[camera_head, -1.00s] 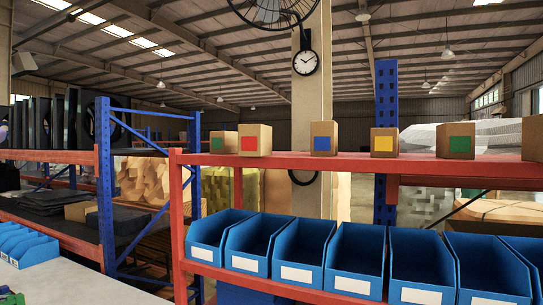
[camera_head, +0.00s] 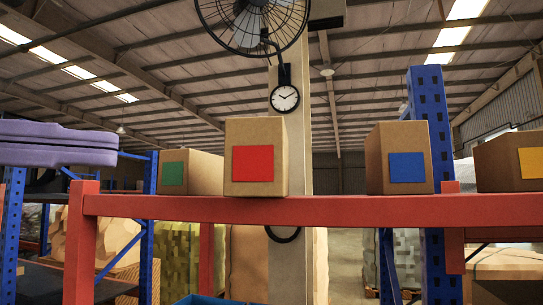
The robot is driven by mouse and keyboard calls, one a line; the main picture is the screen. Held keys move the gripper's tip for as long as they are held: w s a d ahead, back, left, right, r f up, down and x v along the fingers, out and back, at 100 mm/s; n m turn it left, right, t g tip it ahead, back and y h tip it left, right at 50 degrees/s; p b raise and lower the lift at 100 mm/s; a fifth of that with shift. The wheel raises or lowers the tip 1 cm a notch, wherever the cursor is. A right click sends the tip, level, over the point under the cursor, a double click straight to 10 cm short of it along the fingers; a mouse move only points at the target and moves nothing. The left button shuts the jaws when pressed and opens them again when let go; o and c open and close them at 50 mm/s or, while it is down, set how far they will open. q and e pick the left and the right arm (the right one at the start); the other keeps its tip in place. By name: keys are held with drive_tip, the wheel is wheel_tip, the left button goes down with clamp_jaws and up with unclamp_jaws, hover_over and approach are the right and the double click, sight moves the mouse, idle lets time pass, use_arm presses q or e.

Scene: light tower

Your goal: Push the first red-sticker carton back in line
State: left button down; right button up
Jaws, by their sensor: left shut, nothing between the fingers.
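The red-sticker carton (camera_head: 256,129) stands upright on the upper red shelf (camera_head: 330,210), in the middle of the view. Its front face is close to the shelf's front edge and looks nearer than the green-sticker carton (camera_head: 205,173) on its left, which it partly covers. My left gripper (camera_head: 112,150) comes in from the left edge as a purple shape. It is shut and empty, left of the green-sticker carton and clear of the cartons in the picture. My right gripper is not in view.
A blue-sticker carton (camera_head: 398,141) and a yellow-sticker carton (camera_head: 507,160) stand further right on the shelf. A blue rack post (camera_head: 426,90) rises behind them. A red post (camera_head: 80,250) ends the shelf at left. A blue bin (camera_head: 200,299) shows below.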

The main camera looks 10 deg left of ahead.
sight(237, 167)
use_arm(q)
drive_tip(key=shift+w+d+p, duration=0.6)
drive_tip(key=shift+w+d, duration=0.4)
drive_tip(key=shift+w, duration=0.4)
drive_tip(key=shift+w+d+p, duration=0.55)
drive_tip(key=shift+w+d, duration=0.4)
drive_tip(key=shift+w, duration=0.4)
drive_tip(key=shift+w+d+p, duration=0.6)
drive_tip(key=shift+w+d, duration=0.4)
drive_tip(key=shift+w, duration=0.4)
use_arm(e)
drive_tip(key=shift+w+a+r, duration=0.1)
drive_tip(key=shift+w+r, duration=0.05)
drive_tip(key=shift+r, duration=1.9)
use_arm(q)
drive_tip(key=w, duration=0.3)
drive_tip(key=w+p, duration=0.1)
drive_tip(key=w, duration=0.1)
drive_tip(key=shift+w+d+r, duration=0.15)
drive_tip(key=shift+w+d, duration=0.1)
drive_tip(key=shift+d, duration=0.05)
drive_tip(key=shift+w, duration=0.5)
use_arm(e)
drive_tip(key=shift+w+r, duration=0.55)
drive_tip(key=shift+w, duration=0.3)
use_arm(q)
drive_tip(key=shift+s, duration=0.15)
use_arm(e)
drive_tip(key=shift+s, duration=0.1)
